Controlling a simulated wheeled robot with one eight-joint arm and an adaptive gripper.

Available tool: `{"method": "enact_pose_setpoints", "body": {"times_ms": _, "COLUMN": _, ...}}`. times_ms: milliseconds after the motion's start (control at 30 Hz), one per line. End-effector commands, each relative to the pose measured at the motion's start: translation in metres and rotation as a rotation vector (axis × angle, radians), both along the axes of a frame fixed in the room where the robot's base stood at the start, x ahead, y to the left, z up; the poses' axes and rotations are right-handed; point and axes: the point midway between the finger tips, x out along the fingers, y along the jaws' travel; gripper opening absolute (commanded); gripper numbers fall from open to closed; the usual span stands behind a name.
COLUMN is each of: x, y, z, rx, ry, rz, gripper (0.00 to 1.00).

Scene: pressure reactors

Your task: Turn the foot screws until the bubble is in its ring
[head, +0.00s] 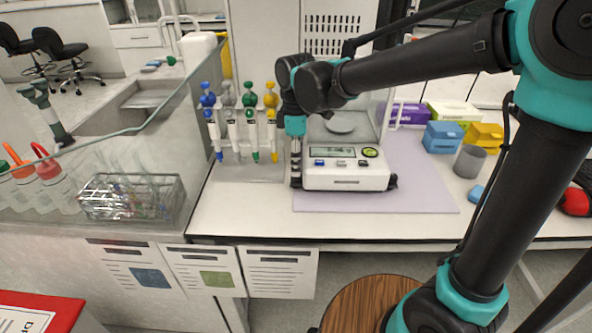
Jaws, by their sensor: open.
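The bubble's position is too small to tell. A black foot screw (391,183) shows at the balance's front right corner.
A pipette rack (245,172) stands close left of my gripper. A glass panel (150,110) and a wire tube rack (130,197) are farther left. Blue (442,137) and yellow (484,137) boxes and a grey cup (469,161) are on the right. The mat's front strip is clear.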

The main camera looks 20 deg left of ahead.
Motion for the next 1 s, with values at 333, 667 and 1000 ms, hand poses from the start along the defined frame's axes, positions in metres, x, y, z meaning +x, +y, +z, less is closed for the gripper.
{"method": "enact_pose_setpoints", "body": {"times_ms": 333, "x": 0.0, "y": 0.0, "z": -0.034, "rx": 0.0, "ry": 0.0, "rz": 0.0, "gripper": 0.47}}
{"method": "enact_pose_setpoints", "body": {"times_ms": 667, "x": 0.0, "y": 0.0, "z": -0.035, "rx": 0.0, "ry": 0.0, "rz": 0.0, "gripper": 0.44}}
{"method": "enact_pose_setpoints", "body": {"times_ms": 1000, "x": 0.0, "y": 0.0, "z": -0.035, "rx": 0.0, "ry": 0.0, "rz": 0.0, "gripper": 0.01}}
